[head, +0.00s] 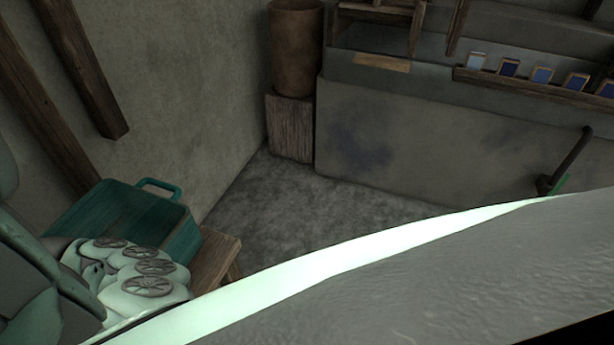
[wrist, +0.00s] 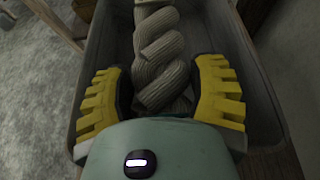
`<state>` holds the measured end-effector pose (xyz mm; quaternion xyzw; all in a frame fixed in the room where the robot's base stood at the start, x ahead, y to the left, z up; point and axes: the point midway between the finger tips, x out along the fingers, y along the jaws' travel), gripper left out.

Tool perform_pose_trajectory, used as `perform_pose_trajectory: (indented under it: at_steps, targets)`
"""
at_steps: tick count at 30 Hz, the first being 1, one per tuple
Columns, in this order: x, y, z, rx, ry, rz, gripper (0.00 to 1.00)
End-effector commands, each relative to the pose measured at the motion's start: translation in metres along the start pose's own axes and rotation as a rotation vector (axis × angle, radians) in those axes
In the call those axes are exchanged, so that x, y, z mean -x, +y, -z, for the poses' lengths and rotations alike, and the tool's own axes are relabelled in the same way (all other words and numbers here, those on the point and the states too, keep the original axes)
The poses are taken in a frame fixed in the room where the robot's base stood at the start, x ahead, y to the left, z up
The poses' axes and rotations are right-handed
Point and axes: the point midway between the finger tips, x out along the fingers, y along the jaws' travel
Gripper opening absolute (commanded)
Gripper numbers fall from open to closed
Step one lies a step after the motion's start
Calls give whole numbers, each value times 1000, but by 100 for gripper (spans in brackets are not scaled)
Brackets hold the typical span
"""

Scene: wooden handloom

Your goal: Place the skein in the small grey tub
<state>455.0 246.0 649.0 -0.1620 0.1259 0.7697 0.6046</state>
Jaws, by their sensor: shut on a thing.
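The skein (wrist: 160,50) is a thick, twisted, grey-beige hank in the wrist view. It lies lengthwise between the two yellow ridged fingers of my gripper (wrist: 162,92), which is shut on it. A grey tub (wrist: 262,78) with a raised rim surrounds the skein and fingers in this picture. I cannot tell whether the skein touches its floor. The near end of the skein is hidden behind my gripper's body. The skein and the grey tub cannot be made out in the head view.
In the head view a teal tub (head: 186,226) with a handle is on a wooden bench (head: 216,258) at left. A brown cylinder (head: 297,50) stands on a wooden block (head: 290,128) beside a long grey vat wall (head: 400,145). Some grey floor (head: 290,205) is clear.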

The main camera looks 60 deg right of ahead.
Motion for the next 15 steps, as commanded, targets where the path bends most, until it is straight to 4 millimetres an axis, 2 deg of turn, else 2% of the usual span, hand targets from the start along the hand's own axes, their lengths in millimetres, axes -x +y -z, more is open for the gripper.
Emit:
perform_pose_trajectory:
  at_steps: [11, 12, 15]
  targets:
    - [-1, -1, 4, -2, -1, 3, 18]
    - [-1, -1, 5, -2, 0, 4, 67]
    - [-1, -1, 5, -2, 0, 4, 77]
